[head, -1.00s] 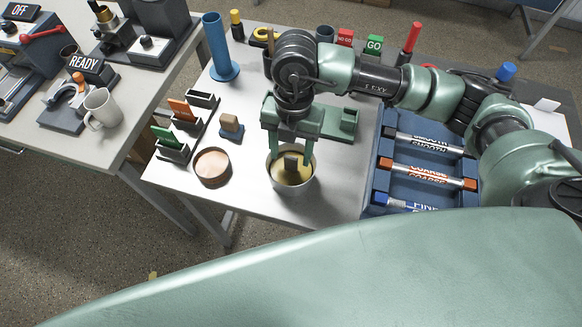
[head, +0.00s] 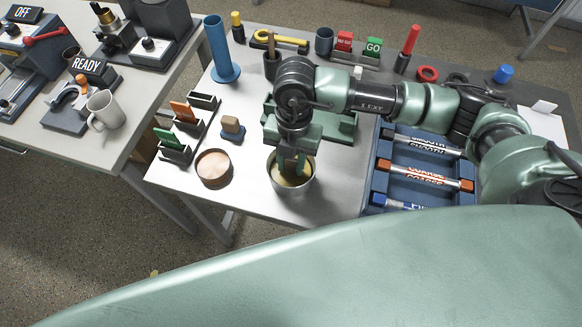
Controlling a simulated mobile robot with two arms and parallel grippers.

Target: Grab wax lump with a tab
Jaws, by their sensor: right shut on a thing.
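A metal pot (head: 294,194) stands near the front of the light table, with a yellow wax lump (head: 283,182) inside it. My right gripper (head: 292,172) points straight down into the pot from above. Its fingers are closed together over the middle of the yellow surface, where the dark upright tab is now hidden by them. The right gripper is shut on the tab. The lump still sits within the pot's rim. My left gripper is not in view.
A round tan-topped dish (head: 213,168) stands just left of the pot. A blue rack (head: 378,185) with labelled rods lies close on the right.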

